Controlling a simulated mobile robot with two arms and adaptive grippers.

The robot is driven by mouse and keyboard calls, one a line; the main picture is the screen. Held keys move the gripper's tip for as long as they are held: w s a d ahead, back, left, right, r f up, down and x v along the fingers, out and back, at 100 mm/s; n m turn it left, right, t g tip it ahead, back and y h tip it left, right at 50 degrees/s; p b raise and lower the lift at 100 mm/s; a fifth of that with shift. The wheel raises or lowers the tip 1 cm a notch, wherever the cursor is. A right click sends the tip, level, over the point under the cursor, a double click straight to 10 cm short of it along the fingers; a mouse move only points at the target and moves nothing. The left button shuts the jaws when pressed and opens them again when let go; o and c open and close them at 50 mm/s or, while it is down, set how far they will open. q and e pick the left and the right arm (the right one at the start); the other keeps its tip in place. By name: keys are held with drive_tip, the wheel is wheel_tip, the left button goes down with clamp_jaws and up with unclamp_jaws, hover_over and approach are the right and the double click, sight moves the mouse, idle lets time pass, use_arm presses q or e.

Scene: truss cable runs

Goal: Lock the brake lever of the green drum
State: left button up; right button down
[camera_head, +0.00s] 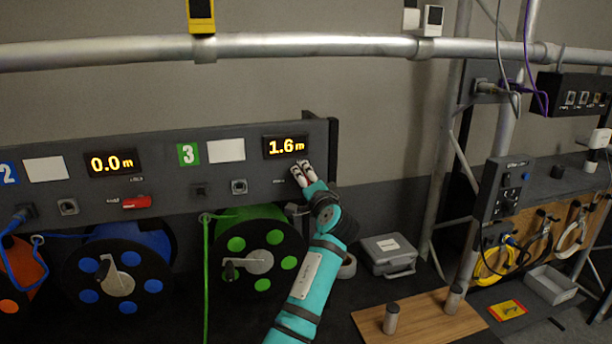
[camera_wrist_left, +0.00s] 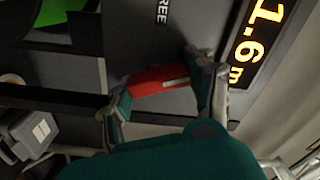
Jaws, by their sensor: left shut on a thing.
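The green drum (camera_head: 237,244) hangs under panel section 3, with a green cable running down from its left side. My left gripper (camera_head: 302,172) is at the panel just below the 1.6 m display (camera_head: 286,147). In the left wrist view the red brake lever (camera_wrist_left: 160,80) lies between the fingers of my left gripper (camera_wrist_left: 165,90), which is shut on it. A label ending in "REE" (camera_wrist_left: 162,12) shows on the panel beside the lever. In the head view my gripper hides this lever. My right gripper is not in view.
The blue drum (camera_head: 118,270) has its own red lever (camera_head: 137,202) on the panel to the left. A grey case (camera_head: 389,254) and a wooden board (camera_head: 420,318) with metal pegs lie right of my arm. A truss tube (camera_head: 290,45) crosses above.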

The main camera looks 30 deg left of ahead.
use_arm(q)
drive_tip(key=m+p, duration=0.2)
drive_tip(key=m, duration=0.2)
drive_tip(key=shift+w+p, duration=0.1)
drive_tip(key=shift+p, duration=0.25)
drive_tip(key=shift+m, duration=0.4)
drive_tip(key=o, duration=1.2)
drive_tip(key=shift+d, duration=0.1)
drive_tip(key=v, duration=1.2)
drive_tip(key=shift+f, duration=0.1)
